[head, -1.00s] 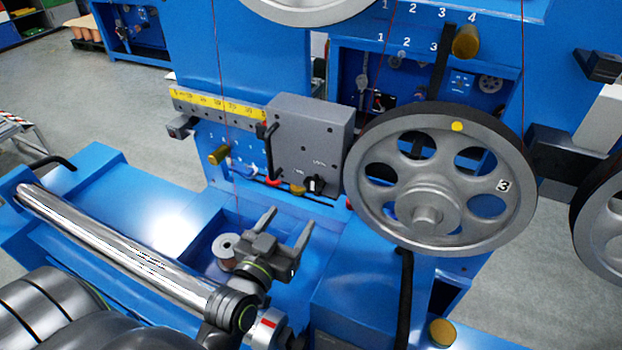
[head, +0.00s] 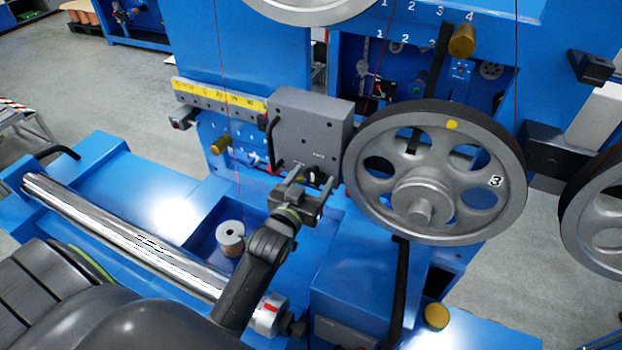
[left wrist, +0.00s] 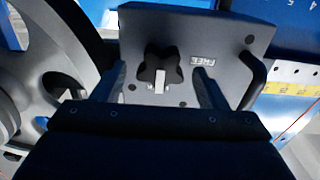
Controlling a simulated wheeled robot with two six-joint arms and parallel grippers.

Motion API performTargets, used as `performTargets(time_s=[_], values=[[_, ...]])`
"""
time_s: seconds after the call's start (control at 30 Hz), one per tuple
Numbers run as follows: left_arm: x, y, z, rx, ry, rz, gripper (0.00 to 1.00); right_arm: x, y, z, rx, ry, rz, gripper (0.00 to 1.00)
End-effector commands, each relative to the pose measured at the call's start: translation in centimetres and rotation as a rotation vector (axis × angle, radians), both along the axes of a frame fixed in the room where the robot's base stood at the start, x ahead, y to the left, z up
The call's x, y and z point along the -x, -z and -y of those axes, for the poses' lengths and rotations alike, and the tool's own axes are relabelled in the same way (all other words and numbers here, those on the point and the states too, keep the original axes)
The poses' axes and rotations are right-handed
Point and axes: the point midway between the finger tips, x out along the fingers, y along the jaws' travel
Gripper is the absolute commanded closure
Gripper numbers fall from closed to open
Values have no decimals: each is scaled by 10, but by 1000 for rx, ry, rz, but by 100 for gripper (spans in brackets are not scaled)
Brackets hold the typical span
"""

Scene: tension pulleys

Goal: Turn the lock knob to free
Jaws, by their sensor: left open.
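The lock knob (left wrist: 160,66) is a black, lobed knob on the face of a grey box (head: 308,122). In the left wrist view its white pointer mark points down, and a FREE label (left wrist: 203,61) lies to its right. In the head view the knob is mostly hidden behind my left gripper (head: 309,180). That gripper is open in front of the box's lower part. In the left wrist view its two fingers stand left and right of the knob, with gaps on both sides. My right gripper is not in view.
A large spoked pulley wheel (head: 375,205) stands close to the right of the box. A black handle (head: 273,142) sticks out at the box's left side, next to a yellow scale (head: 222,96).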

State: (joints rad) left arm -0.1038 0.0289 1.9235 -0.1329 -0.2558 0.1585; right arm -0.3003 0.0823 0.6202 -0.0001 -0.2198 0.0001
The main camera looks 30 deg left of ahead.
Motion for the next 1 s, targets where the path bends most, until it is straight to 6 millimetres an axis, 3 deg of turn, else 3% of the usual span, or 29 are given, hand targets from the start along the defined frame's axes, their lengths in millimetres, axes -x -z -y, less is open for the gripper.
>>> performTargets(time_s=[0.03, 0.37, 0.67, 1.0], values=[[0, 0, 0, 0, 0, 0, 33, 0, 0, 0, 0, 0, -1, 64], [0, 0, 0, 0, 0, 0, 77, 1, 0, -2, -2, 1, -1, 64], [0, 0, 0, 35, 0, 2, 78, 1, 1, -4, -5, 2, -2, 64], [0, 0, -2, 252, -1, 15, 78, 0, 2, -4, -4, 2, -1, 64]])
